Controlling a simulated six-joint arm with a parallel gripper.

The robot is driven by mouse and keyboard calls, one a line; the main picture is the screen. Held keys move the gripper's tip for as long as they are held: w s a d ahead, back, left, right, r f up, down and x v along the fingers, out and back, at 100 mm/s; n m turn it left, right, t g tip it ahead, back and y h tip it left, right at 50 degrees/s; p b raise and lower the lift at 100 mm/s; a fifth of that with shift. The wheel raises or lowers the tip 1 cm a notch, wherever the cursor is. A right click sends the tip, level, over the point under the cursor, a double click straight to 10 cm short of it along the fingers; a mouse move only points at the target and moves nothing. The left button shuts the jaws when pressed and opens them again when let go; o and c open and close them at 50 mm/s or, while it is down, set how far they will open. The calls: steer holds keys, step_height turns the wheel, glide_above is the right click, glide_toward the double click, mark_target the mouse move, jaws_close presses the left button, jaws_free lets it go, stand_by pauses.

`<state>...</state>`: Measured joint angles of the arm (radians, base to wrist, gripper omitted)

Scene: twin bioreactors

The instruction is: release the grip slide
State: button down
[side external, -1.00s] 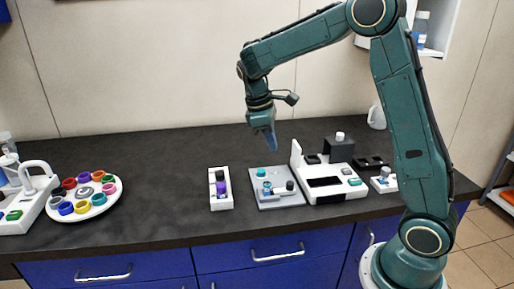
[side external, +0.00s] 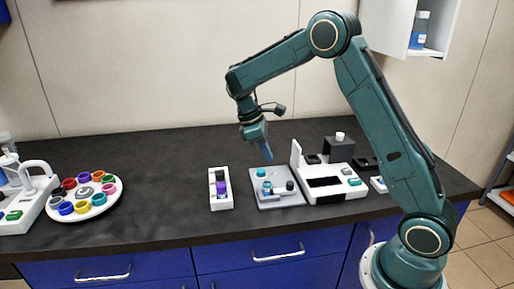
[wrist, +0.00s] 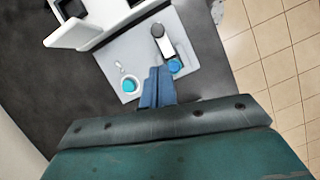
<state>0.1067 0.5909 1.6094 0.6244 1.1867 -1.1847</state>
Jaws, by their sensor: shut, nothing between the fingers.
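A light grey plate (side external: 292,202) lies on the dark bench. It carries a teal cap (side external: 261,172), a second teal piece (side external: 267,186) and a black knob (side external: 290,185). The other teal cap (wrist: 129,84) sits in a white ring. I cannot tell for sure which part is the grip slide. My gripper (side external: 268,158) is shut and empty, pointing down above the plate; its blue fingers (wrist: 158,72) hide part of it.
A white device with a dark panel (side external: 324,183) and an upright wall stands right of the plate. A white holder with dark and purple pieces (side external: 220,203) stands to the left. A round white tray of coloured rings (side external: 97,207) is farther left, with clear bench between.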

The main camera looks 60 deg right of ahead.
steer(key=shift+f, duration=0.1)
steer(key=shift+x, duration=4.85)
steer(key=shift+s+d, duration=0.7)
steer(key=shift+s, duration=0.05)
steer(key=v, duration=1)
steer(key=shift+w, duration=0.15)
